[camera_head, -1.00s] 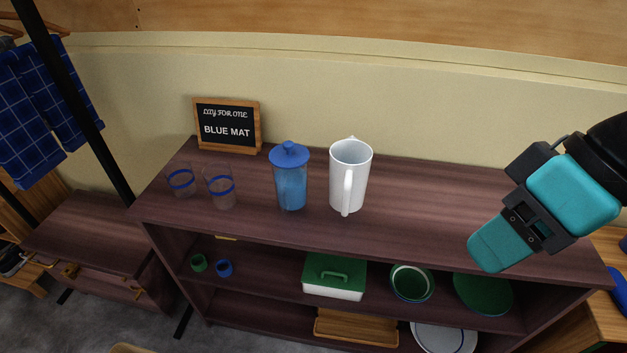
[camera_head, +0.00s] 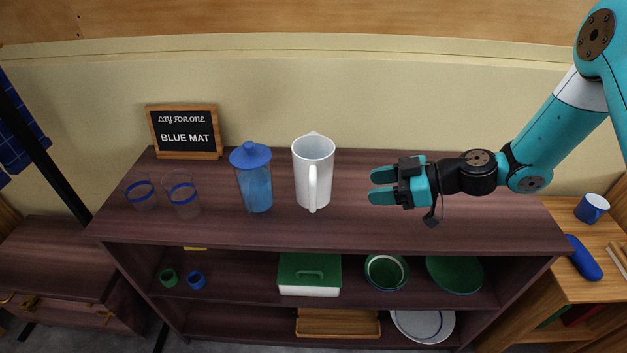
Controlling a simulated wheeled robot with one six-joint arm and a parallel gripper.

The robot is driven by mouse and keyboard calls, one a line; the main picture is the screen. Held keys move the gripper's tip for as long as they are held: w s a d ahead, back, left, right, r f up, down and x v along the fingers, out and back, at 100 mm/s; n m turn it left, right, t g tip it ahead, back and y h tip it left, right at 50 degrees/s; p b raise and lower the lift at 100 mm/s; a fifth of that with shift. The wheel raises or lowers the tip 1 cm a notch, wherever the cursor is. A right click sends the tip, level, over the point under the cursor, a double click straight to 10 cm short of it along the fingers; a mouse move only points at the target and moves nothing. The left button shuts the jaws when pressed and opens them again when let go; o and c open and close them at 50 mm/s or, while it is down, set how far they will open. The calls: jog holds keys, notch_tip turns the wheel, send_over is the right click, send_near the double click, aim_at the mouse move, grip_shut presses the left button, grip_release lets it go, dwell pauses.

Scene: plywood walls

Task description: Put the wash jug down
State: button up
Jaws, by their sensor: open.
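The wash jug, a tall white pitcher (camera_head: 300,172), stands upright on the top of the dark wooden shelf unit (camera_head: 360,230). Its handle faces the camera. My gripper (camera_head: 372,187) is to the right of the jug, with its teal fingers pointing left toward it. The fingers are apart, with nothing between them, and a clear gap separates them from the jug.
Left of the jug stand a blue lidded pitcher (camera_head: 256,185) and two clear glasses with blue bands (camera_head: 184,198). A "BLUE MAT" sign (camera_head: 186,132) stands behind them. Lower shelves hold a green-lidded box (camera_head: 309,269) and bowls (camera_head: 388,273). The right part of the top is clear.

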jog(key=p, duration=0.3)
send_over(312, 209)
jog(key=d, duration=0.4)
notch_tip(312, 209, down, 4)
jog(key=p+x, duration=0.1)
jog(key=x, duration=0.3)
jog(key=shift+a+f+p, duration=0.2)
jog(key=shift+p, duration=0.15)
jog(key=shift+c, duration=0.5)
jog(key=shift+r, duration=0.1)
grip_shut()
